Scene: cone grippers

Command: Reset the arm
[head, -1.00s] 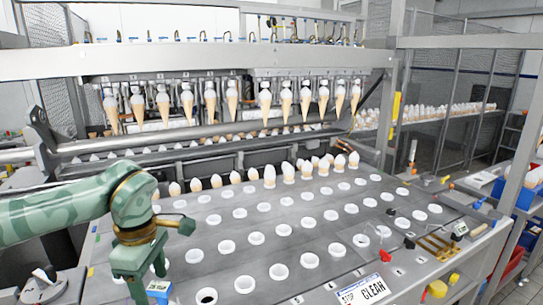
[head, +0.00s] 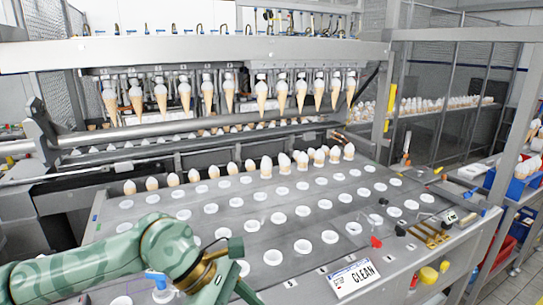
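My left arm, in mottled green, comes in from the left along the bottom of the head view. Its gripper (head: 222,292) hangs down over the near edge of the grey machine deck (head: 330,225), and its lower part is cut off by the bottom edge of the picture. The fingertips are hidden, so I cannot tell whether it is open or shut, and nothing shows held in it. My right gripper is not in view.
The deck has rows of white ring holders (head: 302,246). A CLEAN sign (head: 353,277) and yellow knobs (head: 429,275) are at the front right. A blue-topped item (head: 156,279) is beside my arm.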

